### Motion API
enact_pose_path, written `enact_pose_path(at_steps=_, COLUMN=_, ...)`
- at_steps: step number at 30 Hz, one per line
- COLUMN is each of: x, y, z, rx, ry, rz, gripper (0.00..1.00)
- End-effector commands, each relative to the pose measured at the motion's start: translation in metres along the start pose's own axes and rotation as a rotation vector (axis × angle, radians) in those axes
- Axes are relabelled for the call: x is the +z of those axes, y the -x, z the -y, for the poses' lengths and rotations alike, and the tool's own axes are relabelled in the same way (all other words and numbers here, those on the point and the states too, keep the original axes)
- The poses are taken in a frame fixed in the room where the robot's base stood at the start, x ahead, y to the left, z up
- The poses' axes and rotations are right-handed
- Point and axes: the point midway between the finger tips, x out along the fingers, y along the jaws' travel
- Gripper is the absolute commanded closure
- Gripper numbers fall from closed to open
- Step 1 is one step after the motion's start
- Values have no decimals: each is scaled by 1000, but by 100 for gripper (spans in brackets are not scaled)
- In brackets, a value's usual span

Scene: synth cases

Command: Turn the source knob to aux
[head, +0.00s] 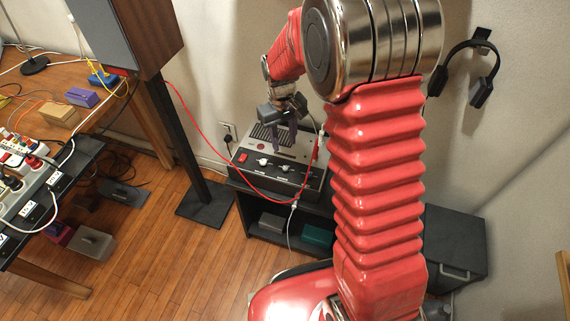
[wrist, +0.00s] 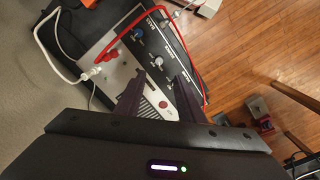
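The amplifier (head: 290,178), grey on top with a dark front panel, stands on a black shelf unit beneath my gripper (head: 287,125). Light knobs show on its front, including one at left (head: 262,162), with a red switch (head: 243,157) beside them. The labels are too small to read, so I cannot tell which is the source knob. My gripper (wrist: 158,78) also shows there, its dark fingers apart and empty, over the amplifier top near the panel.
A red cable (head: 215,150) hangs across the amplifier's front; in the wrist view it loops by the panel (wrist: 180,25). A white plug (wrist: 94,72) sits on the amplifier. A speaker on a black stand (head: 173,125) is at left. A dark cabinet (head: 455,240) is at right.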

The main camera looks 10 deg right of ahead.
Motion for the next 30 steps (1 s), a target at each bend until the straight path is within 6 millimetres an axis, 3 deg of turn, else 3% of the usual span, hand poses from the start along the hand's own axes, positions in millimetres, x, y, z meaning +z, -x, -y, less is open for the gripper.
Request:
enact_pose_path(at_steps=17, x=-2, y=-6, z=-1, rx=3, ry=25, rz=-8, gripper=65)
enact_pose_path(at_steps=30, x=-3, y=-66, z=-1, rx=3, ry=25, rz=-7, gripper=65)
